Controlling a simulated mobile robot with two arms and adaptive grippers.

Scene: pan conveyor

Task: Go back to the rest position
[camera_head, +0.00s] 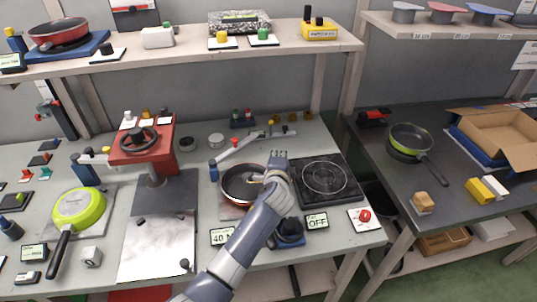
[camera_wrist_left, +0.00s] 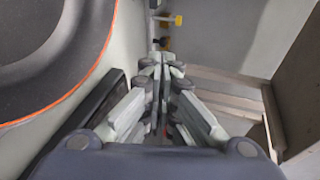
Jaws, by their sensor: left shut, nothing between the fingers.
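My left arm (camera_head: 245,240) reaches in from the bottom of the head view. My left gripper (camera_head: 280,156) is over the workbench, just right of a dark pan (camera_head: 238,182), between it and the black hob (camera_head: 325,178). In the left wrist view its fingers (camera_wrist_left: 157,70) are shut together with nothing between them. A dark round surface with an orange rim (camera_wrist_left: 50,50) fills the left of that view, beside the fingers. My forearm and hand hide part of the pan's right side. My right gripper is not in view.
A red press (camera_head: 143,145) stands left on the bench, with a green pan (camera_head: 78,208) farther left. A shelf (camera_head: 180,52) with several items runs above. On the right table (camera_head: 450,215) are a dark pan (camera_head: 410,140) and a cardboard box (camera_head: 495,135).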

